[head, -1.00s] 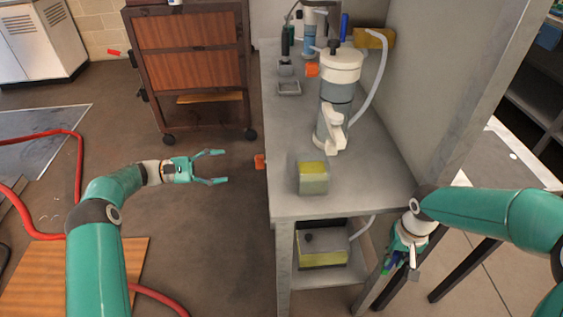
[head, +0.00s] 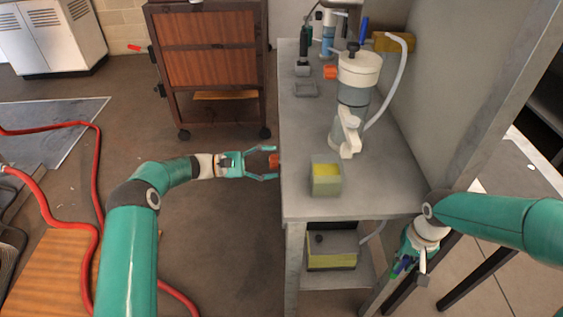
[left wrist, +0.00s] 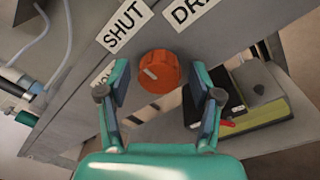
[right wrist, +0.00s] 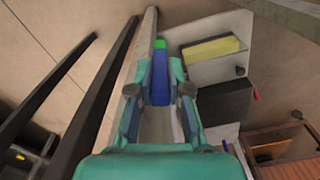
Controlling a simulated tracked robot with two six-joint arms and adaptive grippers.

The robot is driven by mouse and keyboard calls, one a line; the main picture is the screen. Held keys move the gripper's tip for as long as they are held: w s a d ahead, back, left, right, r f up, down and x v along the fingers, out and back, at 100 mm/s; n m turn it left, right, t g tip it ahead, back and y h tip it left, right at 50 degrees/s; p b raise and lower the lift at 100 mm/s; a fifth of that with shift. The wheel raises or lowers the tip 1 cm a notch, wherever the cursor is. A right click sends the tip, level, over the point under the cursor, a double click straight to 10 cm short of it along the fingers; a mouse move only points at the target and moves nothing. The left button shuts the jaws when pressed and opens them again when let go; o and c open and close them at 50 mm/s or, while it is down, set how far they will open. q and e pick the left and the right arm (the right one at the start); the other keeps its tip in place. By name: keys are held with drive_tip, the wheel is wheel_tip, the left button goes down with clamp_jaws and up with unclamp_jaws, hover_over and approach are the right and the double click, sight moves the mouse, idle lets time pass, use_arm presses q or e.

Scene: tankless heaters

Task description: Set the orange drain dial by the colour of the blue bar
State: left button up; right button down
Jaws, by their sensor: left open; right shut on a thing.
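The orange drain dial (left wrist: 160,72) is on the front edge of the bench, below labels reading SHUT (left wrist: 124,27) and "DRA…" (left wrist: 188,10); a third label is mostly hidden by a finger. A white mark on the dial lies toward its left in the left wrist view. My left gripper (head: 269,162) is open, with its fingertips just short of the dial, one toward either side. My right gripper (right wrist: 160,92) is shut on a blue bar (right wrist: 160,78) with a green end, low at the bench's right side; it also shows in the head view (head: 409,262).
The grey bench (head: 300,207) carries a white heater-like canister (head: 358,70) with a hose and a green-yellow block (head: 326,178). A shelf below holds a yellow-grey box (head: 332,250). A wooden cabinet (head: 212,60) stands behind. Red hoses (head: 97,190) lie on the left floor.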

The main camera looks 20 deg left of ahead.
use_arm(q)
drive_tip(key=c, duration=1)
drive_tip(key=shift+c, duration=0.7)
use_arm(e)
drive_tip(key=shift+d, duration=0.1)
drive_tip(key=shift+f+b, duration=0.75)
use_arm(q)
drive_tip(key=shift+f+m+h+b, duration=0.15)
drive_tip(key=shift+m+b, duration=3)
drive_tip(key=shift+b, duration=1.15)
drive_tip(key=shift+f+m+h+b, duration=0.1)
drive_tip(key=shift+m+h+b, duration=0.05)
drive_tip(key=shift+m+b, duration=3.55)
use_arm(e)
wheel_tip(320, 180, down, 17)
drive_tip(key=b, duration=0.1)
use_arm(q)
drive_tip(key=shift+n, duration=0.55)
drive_tip(key=o, duration=1.1)
drive_tip(key=shift+c, duration=0.2)
drive_tip(key=shift+o, duration=0.4)
drive_tip(key=shift+r, duration=0.15)
